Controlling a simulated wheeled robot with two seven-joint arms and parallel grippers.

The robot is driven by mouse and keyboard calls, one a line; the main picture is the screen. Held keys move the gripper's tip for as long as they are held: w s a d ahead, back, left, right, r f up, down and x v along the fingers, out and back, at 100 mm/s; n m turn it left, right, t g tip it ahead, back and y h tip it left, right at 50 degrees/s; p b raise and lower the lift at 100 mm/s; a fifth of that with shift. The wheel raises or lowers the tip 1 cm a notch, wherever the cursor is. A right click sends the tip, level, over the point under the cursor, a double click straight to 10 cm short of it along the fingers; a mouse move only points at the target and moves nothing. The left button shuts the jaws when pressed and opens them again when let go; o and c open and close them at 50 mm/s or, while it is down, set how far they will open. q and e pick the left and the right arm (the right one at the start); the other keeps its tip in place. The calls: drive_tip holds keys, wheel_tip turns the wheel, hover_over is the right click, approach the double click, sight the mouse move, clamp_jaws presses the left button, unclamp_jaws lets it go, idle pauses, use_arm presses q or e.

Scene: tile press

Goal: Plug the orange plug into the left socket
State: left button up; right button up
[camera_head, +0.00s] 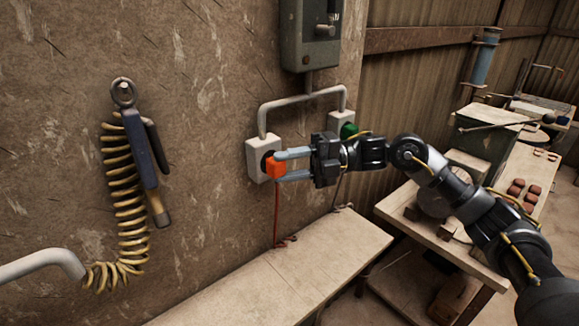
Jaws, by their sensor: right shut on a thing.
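The orange plug (275,167) is at the front of the left socket (254,158), a white box on the wall. A red cord hangs from the plug to the bench. My right gripper (284,166) comes from the right and is shut on the orange plug. The plug covers part of the socket face, so I cannot tell how deep it sits. The right socket (335,121) is a similar white box with a green plug (349,130) at it, partly behind my gripper. My left gripper is not in view.
A grey switch box (309,38) hangs above the sockets, joined by white pipe. A wooden bench (290,275) runs below. An air tool (146,160) with a coiled yellow hose hangs at left. A worktable (440,240) with brown blocks stands at right.

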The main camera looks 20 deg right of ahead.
drive_tip(key=shift+w+a, duration=0.15)
drive_tip(key=shift+w, duration=0.2)
idle(0.5)
idle(0.3)
drive_tip(key=s+d, duration=0.2)
drive_tip(key=s, duration=0.3)
drive_tip(key=shift+s+d+b, duration=0.15)
drive_tip(key=shift+s+b, duration=0.15)
drive_tip(key=shift+b, duration=0.15)
idle(0.4)
idle(0.3)
